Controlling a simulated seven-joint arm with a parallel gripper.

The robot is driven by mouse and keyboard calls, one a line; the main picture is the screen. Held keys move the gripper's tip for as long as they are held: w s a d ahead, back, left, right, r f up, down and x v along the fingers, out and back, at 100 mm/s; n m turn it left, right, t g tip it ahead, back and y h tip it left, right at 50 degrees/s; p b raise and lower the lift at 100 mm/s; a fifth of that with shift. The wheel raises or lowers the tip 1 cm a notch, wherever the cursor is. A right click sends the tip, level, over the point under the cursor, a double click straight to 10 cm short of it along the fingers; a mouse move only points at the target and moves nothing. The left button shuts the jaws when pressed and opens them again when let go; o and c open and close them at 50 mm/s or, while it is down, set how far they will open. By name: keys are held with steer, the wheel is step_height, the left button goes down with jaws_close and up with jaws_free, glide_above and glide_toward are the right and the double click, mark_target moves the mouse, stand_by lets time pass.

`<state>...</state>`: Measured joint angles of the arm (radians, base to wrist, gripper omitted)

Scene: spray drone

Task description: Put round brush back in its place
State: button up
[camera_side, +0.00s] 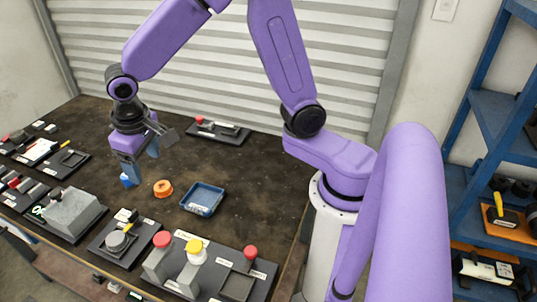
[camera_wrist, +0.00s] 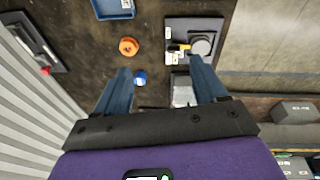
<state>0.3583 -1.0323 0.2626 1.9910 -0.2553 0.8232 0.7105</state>
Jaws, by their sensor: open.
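I cannot tell for sure which thing is the round brush. A small orange round piece (camera_side: 163,188) lies loose on the dark table, and it also shows in the wrist view (camera_wrist: 128,46). A small blue round piece (camera_side: 126,180) lies left of it and also shows in the wrist view (camera_wrist: 139,77). My gripper (camera_side: 143,162) is open and empty, above the table near the blue piece. In the wrist view its fingers (camera_wrist: 160,66) are spread, with the blue piece between them, nearer the left finger. A black board (camera_side: 104,247) holds a grey round part (camera_side: 118,240) and a yellow-handled tool (camera_side: 128,227).
A blue tray (camera_side: 186,203) stands right of the orange piece. A board at the front (camera_side: 265,273) carries red- and yellow-topped parts. A grey block (camera_side: 74,213) stands at the left front. A black holder (camera_side: 218,132) lies at the back. The table's middle is mostly clear.

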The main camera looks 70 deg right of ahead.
steer(key=s+d+n, duration=0.2)
steer(key=s+n, duration=0.1)
steer(key=s, duration=0.5)
steer(key=s+d+r+n+g+y, duration=0.1)
steer(key=s+d+n, duration=0.2)
steer(key=s, duration=0.6)
steer(key=s+d+r+n+g, duration=0.1)
steer(key=s+d+n, duration=0.2)
steer(key=s+n, duration=0.2)
steer(key=s, duration=0.3)
steer(key=shift+s+d+y, duration=0.15)
steer(key=shift+d+y, duration=0.1)
steer(key=shift+y, duration=0.05)
